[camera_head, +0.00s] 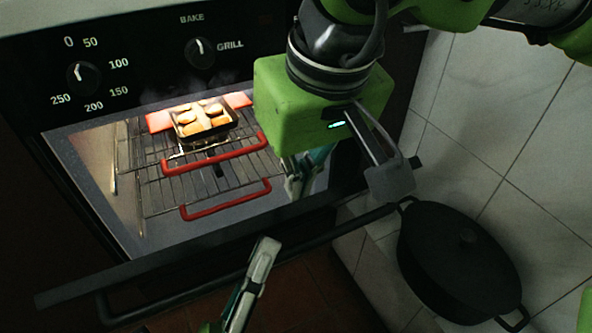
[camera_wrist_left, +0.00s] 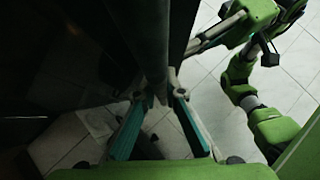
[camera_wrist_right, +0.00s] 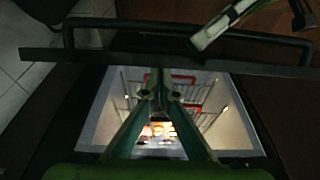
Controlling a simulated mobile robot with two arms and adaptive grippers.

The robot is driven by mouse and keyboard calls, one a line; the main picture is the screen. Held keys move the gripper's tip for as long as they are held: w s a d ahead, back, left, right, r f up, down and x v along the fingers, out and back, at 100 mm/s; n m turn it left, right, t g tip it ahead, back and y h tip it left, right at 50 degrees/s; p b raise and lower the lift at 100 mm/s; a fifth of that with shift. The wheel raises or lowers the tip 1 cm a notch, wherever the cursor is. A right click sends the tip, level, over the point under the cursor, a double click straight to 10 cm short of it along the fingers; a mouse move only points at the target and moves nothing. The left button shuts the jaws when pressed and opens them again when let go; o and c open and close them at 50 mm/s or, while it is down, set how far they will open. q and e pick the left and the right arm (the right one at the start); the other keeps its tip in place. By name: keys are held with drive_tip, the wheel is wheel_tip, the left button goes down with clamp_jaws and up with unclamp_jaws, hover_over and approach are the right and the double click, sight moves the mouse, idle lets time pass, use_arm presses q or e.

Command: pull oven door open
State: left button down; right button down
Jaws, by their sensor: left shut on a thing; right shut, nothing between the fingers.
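The oven door (camera_head: 150,261) stands tilted partly open, its dark top edge away from the lit oven opening. Its handle (camera_head: 180,295) is a dark bar along the front. My left gripper (camera_head: 264,258) is at the middle of the handle; in the left wrist view its fingers (camera_wrist_left: 158,98) close around the dark bar. My right gripper (camera_head: 298,188) is shut and empty, pointing down at the right part of the opening, between oven front and door edge. In the right wrist view its fingertips (camera_wrist_right: 160,80) meet above the lit cavity.
Inside the oven (camera_wrist_right: 215,105), wire racks (camera_head: 150,195) with red front edges hold a dark baking tray (camera_head: 206,121) of browned food. A control panel with knobs (camera_head: 83,77) is above. A black lidded pot (camera_head: 455,260) stands at the right on pale tiles.

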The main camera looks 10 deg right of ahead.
use_arm(q)
drive_tip(key=c, duration=2.1)
unclamp_jaws()
drive_tip(key=shift+w+a+r, duration=0.1)
drive_tip(key=shift+w+a, duration=0.15)
drive_tip(key=shift+s, duration=0.1)
